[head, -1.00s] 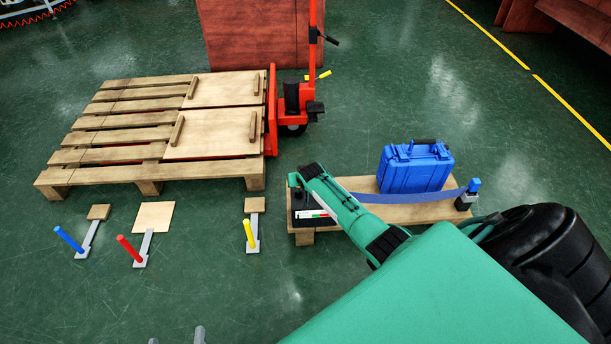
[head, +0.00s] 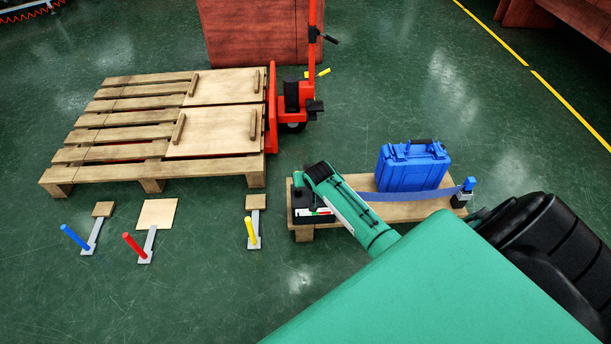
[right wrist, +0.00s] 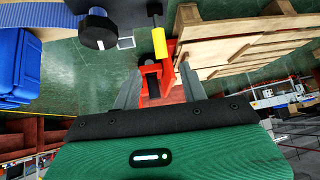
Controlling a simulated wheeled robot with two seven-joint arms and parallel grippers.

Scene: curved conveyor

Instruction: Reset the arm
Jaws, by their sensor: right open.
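My right arm comes in from the lower right in the head view, its green forearm crossing in front of a small wooden platform (head: 412,211). The fingers of its gripper cannot be made out there. In the right wrist view my right gripper (right wrist: 163,88) is open, its two grey fingers spread apart with nothing held between them. A red pallet jack (right wrist: 166,72) shows beyond and between the fingers. My left gripper is not in view.
A blue case (head: 412,166) and a blue strap (head: 408,195) are on the platform. A wooden pallet (head: 120,135) with two boards stands at left near the red pallet jack (head: 292,105). Blue, red and yellow posts (head: 251,231) stand at lower left.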

